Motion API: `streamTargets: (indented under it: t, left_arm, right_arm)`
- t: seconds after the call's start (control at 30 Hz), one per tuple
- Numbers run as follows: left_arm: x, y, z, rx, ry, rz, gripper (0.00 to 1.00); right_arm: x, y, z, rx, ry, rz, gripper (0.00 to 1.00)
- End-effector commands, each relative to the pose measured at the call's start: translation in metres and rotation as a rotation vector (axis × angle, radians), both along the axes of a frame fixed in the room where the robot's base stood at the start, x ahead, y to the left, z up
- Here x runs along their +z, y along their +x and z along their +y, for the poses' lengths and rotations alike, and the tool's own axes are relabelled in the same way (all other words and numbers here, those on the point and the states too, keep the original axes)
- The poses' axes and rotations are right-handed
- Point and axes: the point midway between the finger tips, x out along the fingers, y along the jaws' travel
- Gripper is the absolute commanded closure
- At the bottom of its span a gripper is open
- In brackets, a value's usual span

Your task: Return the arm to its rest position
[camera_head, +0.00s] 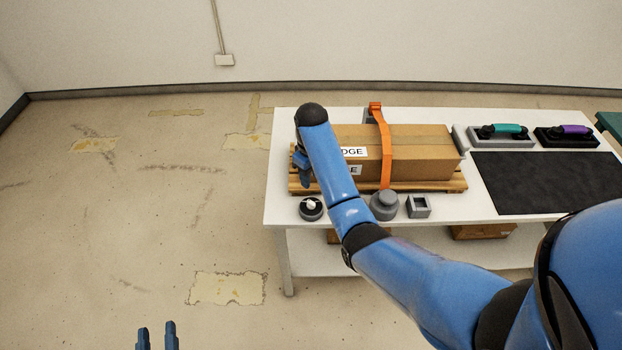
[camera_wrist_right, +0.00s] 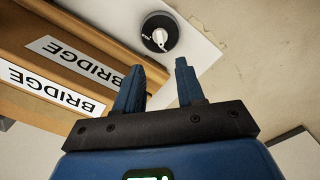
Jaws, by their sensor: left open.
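My right arm reaches from the lower right over the white table. Its gripper (camera_head: 304,180) is at the table's left end, beside the left end of the strapped cardboard box (camera_head: 418,151), partly hidden by the wrist. In the right wrist view the right gripper (camera_wrist_right: 159,70) has its fingers apart with nothing between them. A round black dial with a white pointer (camera_wrist_right: 160,33) lies beyond the fingertips, apart from them; it also shows in the head view (camera_head: 311,208). My left gripper (camera_head: 157,337) is open and empty over the floor at the bottom left.
The white table (camera_head: 278,172) holds the box on a wooden pallet (camera_head: 440,185) under an orange strap (camera_head: 384,150). A grey knob (camera_head: 384,206) and a grey square holder (camera_head: 418,206) stand in front. Teal (camera_head: 502,131) and purple (camera_head: 567,133) handsets stand behind a black mat (camera_head: 545,182).

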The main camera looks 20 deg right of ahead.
Motion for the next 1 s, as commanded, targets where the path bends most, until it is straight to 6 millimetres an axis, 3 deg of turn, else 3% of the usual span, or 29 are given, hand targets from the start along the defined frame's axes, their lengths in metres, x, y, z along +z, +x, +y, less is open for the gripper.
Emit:
streamTargets:
  t: [0.53,0.67,0.83,1.0]
  left_arm:
    - [0.0,0.0,0.0,0.0,0.0,0.0,0.57]
    - [0.0,0.0,0.0,0.0,0.0,0.0,0.57]
    - [0.0,0.0,0.0,0.0,0.0,0.0,0.57]
    - [-0.002,0.0,0.0,0.0,0.0,0.0,0.57]
  right_arm:
    - [0.0,0.006,0.0,-0.019,0.002,-0.027,0.62]
    - [0.003,0.029,0.002,-0.053,0.012,-0.141,0.62]
    - [0.041,0.086,0.005,-0.12,0.057,-0.477,0.62]
    - [0.06,0.107,0.005,-0.192,0.13,-0.823,0.62]
